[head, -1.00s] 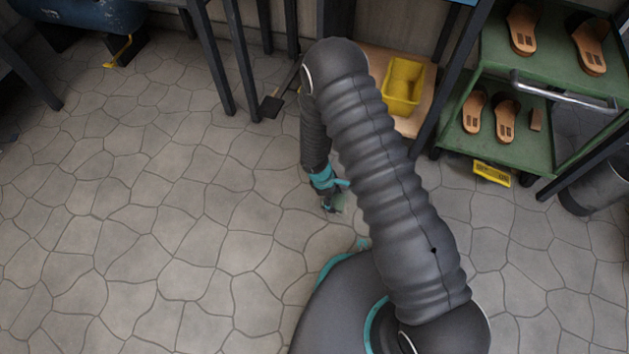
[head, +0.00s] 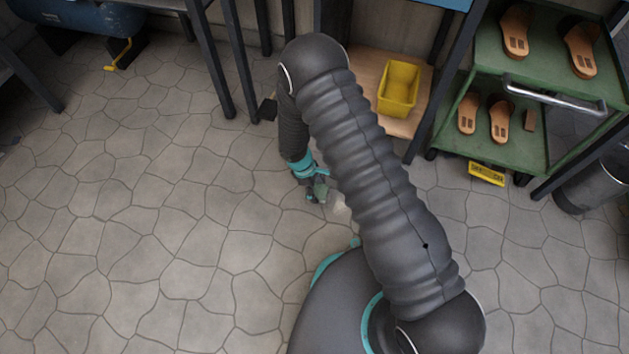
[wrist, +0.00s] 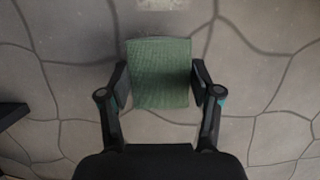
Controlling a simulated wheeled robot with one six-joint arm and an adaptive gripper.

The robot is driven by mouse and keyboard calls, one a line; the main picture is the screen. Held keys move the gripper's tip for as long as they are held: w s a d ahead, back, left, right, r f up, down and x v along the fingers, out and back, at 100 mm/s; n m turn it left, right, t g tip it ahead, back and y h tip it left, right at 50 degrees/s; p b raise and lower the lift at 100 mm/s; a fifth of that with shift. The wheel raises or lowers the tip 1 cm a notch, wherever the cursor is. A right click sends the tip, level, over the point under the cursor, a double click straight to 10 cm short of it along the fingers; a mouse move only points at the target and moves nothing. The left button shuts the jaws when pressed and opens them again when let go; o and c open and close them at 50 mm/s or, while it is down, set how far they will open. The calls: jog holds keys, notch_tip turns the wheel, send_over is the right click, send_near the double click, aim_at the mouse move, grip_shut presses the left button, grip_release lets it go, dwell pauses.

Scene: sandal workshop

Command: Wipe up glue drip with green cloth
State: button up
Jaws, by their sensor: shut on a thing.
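My gripper (wrist: 159,86) is shut on the green cloth (wrist: 160,62), a square pad held between its two fingers in the wrist view. In the head view my gripper (head: 313,194) hangs low over the stone floor, with a bit of the green cloth (head: 321,189) showing. I cannot tell whether the cloth touches the floor. A pale patch that looks like the glue drip (head: 341,208) lies on the floor just right of my gripper. A pale patch (wrist: 162,4) also shows at the top edge of the wrist view, beyond the cloth.
A yellow bin (head: 399,86) stands on a low wooden shelf (head: 365,78) behind my arm. A green cart (head: 545,130) with sandals stands at the right, beside a grey bucket (head: 590,188). Dark table legs (head: 222,70) stand at the back.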

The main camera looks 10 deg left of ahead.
jog(key=shift+r+p, duration=0.9)
jog(key=shift+r, duration=1)
